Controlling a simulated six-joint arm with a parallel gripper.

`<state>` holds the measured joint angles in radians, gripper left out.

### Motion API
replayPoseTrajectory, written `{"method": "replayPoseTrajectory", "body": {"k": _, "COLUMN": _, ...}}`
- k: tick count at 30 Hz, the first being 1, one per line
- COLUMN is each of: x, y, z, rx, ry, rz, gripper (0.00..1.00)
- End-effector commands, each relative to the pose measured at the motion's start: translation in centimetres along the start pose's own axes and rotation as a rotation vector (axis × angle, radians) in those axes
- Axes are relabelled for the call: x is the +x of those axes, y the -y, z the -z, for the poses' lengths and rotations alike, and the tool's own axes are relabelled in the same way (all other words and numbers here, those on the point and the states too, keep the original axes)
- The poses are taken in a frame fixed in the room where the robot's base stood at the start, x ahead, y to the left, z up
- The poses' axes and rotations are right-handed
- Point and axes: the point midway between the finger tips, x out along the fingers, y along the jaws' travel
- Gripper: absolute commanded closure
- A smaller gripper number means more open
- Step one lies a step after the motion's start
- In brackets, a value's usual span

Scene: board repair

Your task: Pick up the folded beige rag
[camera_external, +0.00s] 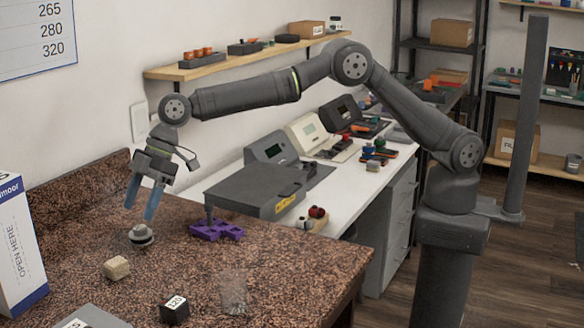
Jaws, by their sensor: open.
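A small beige lump (117,268) sits on the brown speckled counter (270,265), left of the picture's middle. It looks like the folded beige rag, but it is too small to make out folds. My gripper (139,212) points down with its two blue fingers apart and nothing between them. It is above and behind the beige lump, a little to its right, and does not touch it.
A round grey knob-like object (141,236) lies just below my fingertips. A purple part (216,229) is to the right, a dark cube (174,310) and a clear glass (233,294) in front. A white and blue box (18,245) stands at left.

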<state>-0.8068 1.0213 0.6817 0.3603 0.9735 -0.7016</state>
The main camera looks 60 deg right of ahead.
Motion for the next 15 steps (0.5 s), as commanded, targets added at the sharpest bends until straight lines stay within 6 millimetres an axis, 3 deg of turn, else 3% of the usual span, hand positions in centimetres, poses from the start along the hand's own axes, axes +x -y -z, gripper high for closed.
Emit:
{"method": "replayPoseTrajectory", "body": {"k": 9, "x": 6.1, "y": 0.0, "z": -0.1, "rx": 0.000, "ry": 0.002, "rz": 0.000, "gripper": 0.40}}
{"method": "replayPoseTrajectory", "body": {"k": 15, "x": 8.1, "y": 0.0, "z": 0.0, "rx": 0.000, "ry": 0.001, "rz": -0.001, "gripper": 0.40}}
